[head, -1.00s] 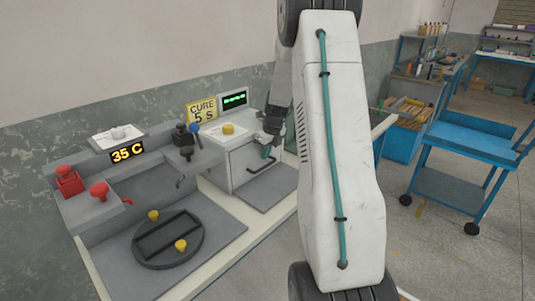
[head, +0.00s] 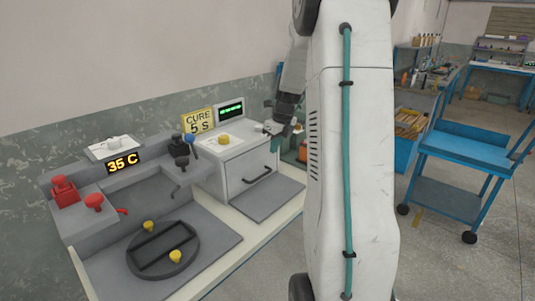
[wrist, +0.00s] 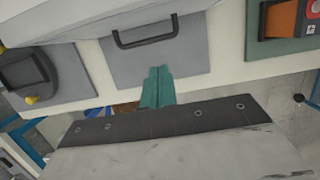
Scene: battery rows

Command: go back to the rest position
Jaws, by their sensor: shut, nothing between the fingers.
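My gripper (head: 277,143) shows in the head view beside my white upper arm, just above and right of the white cure box (head: 245,164). In the wrist view its teal fingers (wrist: 157,88) are together with nothing between them. They appear over the edge of the grey mat before the box, apart from the dark handle (wrist: 145,38). The box is closed, with a yellow knob (head: 224,140) on top and a "CURE 5 S" sign (head: 198,121) behind.
A grey station (head: 100,200) with red controls, a "35 C" display (head: 123,162) and a round dark plate (head: 163,249) stands at the left. A blue cart (head: 468,146) stands on the floor at the right. My arm hides part of the bench.

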